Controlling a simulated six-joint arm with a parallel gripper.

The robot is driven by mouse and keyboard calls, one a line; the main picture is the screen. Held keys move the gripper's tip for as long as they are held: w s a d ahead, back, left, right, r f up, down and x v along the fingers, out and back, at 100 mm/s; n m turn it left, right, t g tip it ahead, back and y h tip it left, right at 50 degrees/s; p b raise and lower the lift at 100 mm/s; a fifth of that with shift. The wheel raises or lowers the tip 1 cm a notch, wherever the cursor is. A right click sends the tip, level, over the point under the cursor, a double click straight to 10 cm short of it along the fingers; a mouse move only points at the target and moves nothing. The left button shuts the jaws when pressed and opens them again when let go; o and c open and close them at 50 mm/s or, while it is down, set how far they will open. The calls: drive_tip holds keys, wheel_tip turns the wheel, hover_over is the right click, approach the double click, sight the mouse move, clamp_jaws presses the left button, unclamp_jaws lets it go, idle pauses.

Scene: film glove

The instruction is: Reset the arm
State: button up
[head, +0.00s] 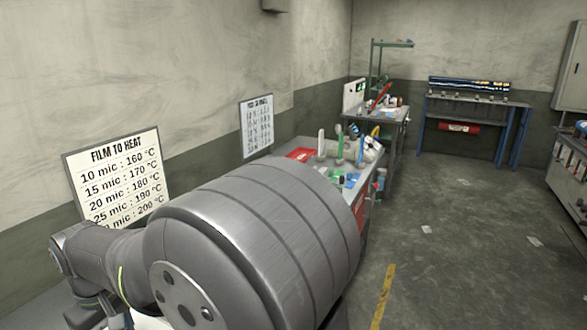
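My arm fills the lower left and centre of the head view as large grey links, with a thin green line on one of them. It is bent, and its thinner part lies at the far lower left in front of a sign. Dark parts show below it at the bottom edge, cut off by the frame. I cannot make out any gripper fingers there. No held object shows.
A "Film to heat" sign (118,176) and a second sign (257,125) stand along the left wall. A cluttered bench (300,148) is partly hidden behind my arm. A blue-legged table (480,102) stands at the back. The right floor (455,230) is mostly clear.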

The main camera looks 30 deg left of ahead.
wheel_tip(320, 180, up, 6)
wheel_tip(320, 180, down, 13)
wheel_tip(320, 180, up, 4)
drive_tip(key=shift+r, duration=0.25)
drive_tip(key=w+d+r, duration=0.7)
drive_tip(key=w+d, duration=0.1)
drive_tip(key=w, duration=0.1)
drive_tip(key=w+d+f, duration=0.2)
drive_tip(key=w+d, duration=0.3)
drive_tip(key=w, duration=0.9)
drive_tip(key=w+d+f, duration=0.1)
drive_tip(key=w+d, duration=0.3)
drive_tip(key=w, duration=1)
drive_tip(key=s+a+f, duration=0.1)
drive_tip(key=a+f, duration=0.2)
drive_tip(key=a, duration=0.2)
drive_tip(key=shift+s+f, duration=0.25)
drive_tip(key=shift+f, duration=0.15)
